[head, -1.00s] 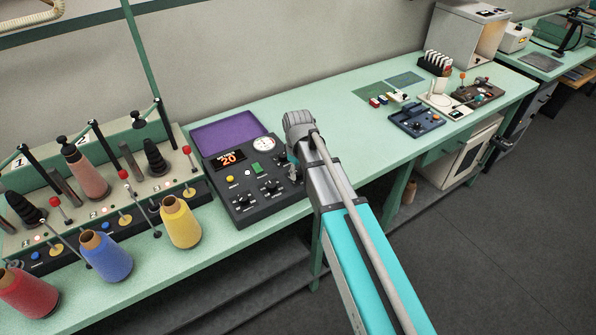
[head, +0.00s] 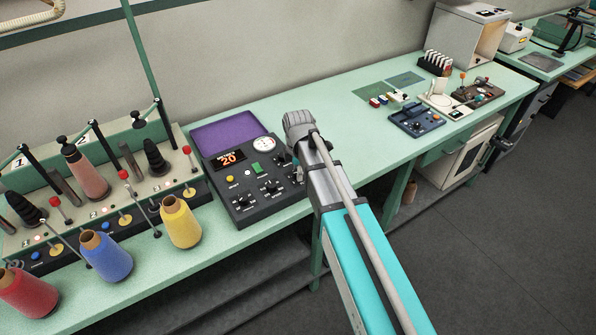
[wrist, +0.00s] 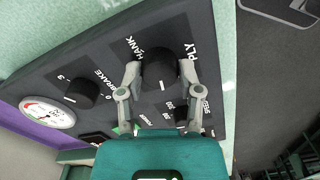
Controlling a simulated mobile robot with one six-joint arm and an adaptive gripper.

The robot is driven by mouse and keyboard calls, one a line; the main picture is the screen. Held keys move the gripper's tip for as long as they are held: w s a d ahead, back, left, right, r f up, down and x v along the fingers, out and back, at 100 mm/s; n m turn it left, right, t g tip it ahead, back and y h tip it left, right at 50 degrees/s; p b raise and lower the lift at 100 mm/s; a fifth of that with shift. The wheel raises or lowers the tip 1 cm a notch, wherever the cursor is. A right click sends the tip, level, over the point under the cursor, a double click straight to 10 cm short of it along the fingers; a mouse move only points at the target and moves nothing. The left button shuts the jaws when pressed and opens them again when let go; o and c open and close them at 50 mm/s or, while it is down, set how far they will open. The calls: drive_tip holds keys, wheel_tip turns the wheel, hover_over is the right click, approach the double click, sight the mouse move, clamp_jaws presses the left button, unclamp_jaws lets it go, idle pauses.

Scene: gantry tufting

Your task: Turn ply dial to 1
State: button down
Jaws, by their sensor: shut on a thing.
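The ply dial (wrist: 158,68) is a black round knob beside the white PLY lettering on the dark control panel (wrist: 38,84) in the wrist view. My gripper (wrist: 159,78) is shut on it, with one grey finger on each side. The dial's pointer and setting cannot be read. In the head view the panel (head: 256,213) stands on the green bench, its display showing an orange 20. My arm hides most of the gripper and the dial there.
Another black knob (wrist: 82,93) by the BRAKE lettering and a gauge (wrist: 47,113) are left of the gripper in the wrist view. A yellow cone (head: 181,222) stands left of the panel. The bench (head: 340,120) is clear behind my arm.

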drive_tip(key=n, duration=0.4)
drive_tip(key=shift+n, duration=2.2)
drive_tip(key=shift+c, duration=1.3)
unclamp_jaws()
drive_tip(key=shift+m, duration=0.5)
